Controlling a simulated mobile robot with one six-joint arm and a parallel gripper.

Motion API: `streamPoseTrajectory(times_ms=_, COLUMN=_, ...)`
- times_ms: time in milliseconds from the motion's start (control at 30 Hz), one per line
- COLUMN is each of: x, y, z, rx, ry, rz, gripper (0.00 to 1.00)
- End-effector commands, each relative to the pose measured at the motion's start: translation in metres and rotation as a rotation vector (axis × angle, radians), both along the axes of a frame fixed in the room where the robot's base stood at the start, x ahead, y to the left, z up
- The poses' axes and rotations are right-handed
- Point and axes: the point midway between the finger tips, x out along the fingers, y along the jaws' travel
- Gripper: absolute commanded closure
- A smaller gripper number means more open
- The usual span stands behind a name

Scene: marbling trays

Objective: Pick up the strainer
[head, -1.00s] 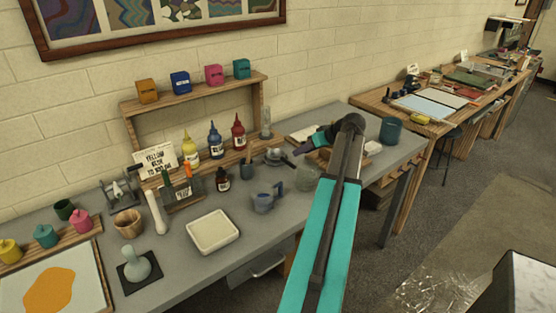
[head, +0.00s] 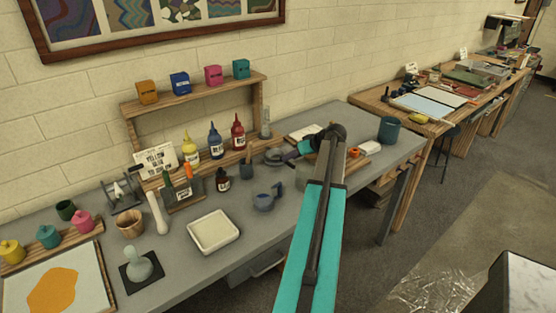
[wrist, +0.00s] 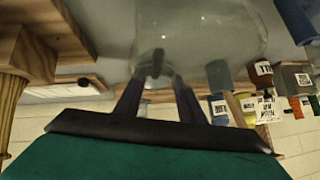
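The strainer (head: 273,157) is a small grey metal piece lying on the grey bench, just in front of the shelf's right part. My gripper (head: 290,154) is close to its right side, pointing left at it. In the wrist view my gripper's (wrist: 158,80) two dark fingers stand apart. A dark narrow piece (wrist: 152,66), seemingly the strainer's handle, shows at or just beyond the fingertips. I cannot tell whether the fingers touch it. The strainer's bowl is hard to make out through clear glass in the wrist view.
A teal cup (head: 389,129) is farther right.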

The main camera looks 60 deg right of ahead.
Motion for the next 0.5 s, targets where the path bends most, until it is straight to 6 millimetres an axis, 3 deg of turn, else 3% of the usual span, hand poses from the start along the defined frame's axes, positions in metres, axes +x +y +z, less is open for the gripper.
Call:
streamPoseTrajectory(times_ms=267, x=0.01, y=-0.005, z=-0.005, rx=0.002, ry=0.0, rz=0.002, gripper=0.64)
streamPoseTrajectory(times_ms=500, x=0.028, y=-0.012, z=-0.022, rx=0.003, ry=0.001, rz=0.002, gripper=0.64)
